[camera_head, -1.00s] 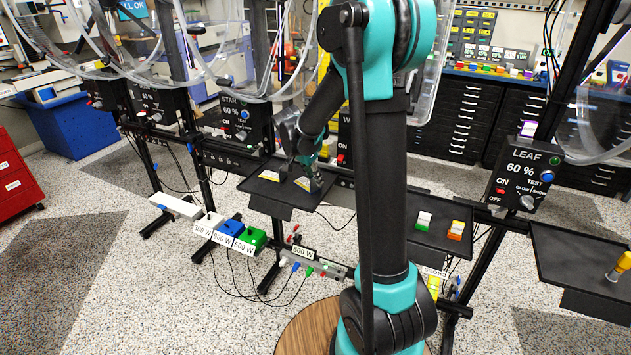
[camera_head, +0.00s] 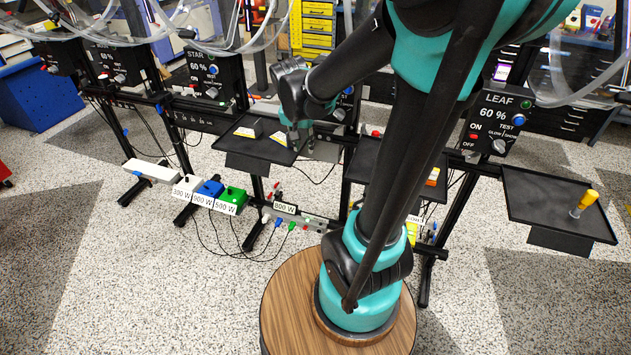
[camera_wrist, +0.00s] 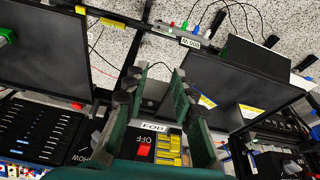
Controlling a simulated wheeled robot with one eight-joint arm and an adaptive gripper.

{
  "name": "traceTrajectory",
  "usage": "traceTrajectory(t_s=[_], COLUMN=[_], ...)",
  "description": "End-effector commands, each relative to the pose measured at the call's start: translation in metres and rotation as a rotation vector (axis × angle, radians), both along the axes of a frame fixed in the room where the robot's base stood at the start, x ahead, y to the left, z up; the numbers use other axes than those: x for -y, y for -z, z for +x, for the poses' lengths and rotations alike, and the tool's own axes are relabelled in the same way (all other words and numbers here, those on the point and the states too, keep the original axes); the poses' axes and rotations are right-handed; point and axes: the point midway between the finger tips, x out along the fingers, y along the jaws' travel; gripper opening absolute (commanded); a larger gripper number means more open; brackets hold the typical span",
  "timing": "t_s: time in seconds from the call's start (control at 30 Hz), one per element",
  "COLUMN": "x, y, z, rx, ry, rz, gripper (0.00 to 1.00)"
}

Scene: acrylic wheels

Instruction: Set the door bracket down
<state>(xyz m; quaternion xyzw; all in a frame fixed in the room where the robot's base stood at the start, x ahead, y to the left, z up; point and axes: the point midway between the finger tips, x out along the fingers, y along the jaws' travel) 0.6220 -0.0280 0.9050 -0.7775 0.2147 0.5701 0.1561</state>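My gripper (camera_head: 300,145) points down just past the right edge of a small black tray (camera_head: 240,157). In the wrist view its two fingers (camera_wrist: 158,75) are apart, and I see nothing held between them. The tray, also in the wrist view (camera_wrist: 215,75), carries two yellow labels, a left one (camera_head: 245,132) and a right one (camera_head: 279,138) in the head view. A small grey upright piece (camera_head: 258,128) stands between them; it may be the door bracket, but its shape is too small to tell.
A control box with a red OFF button (camera_wrist: 143,151) lies below the fingers in the wrist view. Another black tray (camera_head: 375,160) is partly behind my arm. A right tray (camera_head: 540,205) holds a yellow-handled tool (camera_head: 585,202). A power strip (camera_head: 293,220) sits low in front.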

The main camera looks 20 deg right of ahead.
Motion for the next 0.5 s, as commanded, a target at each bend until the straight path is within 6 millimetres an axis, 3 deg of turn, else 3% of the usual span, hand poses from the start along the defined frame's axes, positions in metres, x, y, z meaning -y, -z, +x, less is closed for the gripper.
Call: traceTrajectory(t_s=[0.03,0.2,0.33,0.5], x=[0.007,0.014,0.013,0.013], y=[0.014,0.051,0.069,0.076], z=[-0.028,-0.093,-0.122,-0.134], rx=[0.002,0.031,0.054,0.065], ry=[-0.080,-0.350,-0.476,-0.535], rz=[0.007,0.008,-0.003,-0.011], gripper=[0.26,0.26,0.26,0.26])
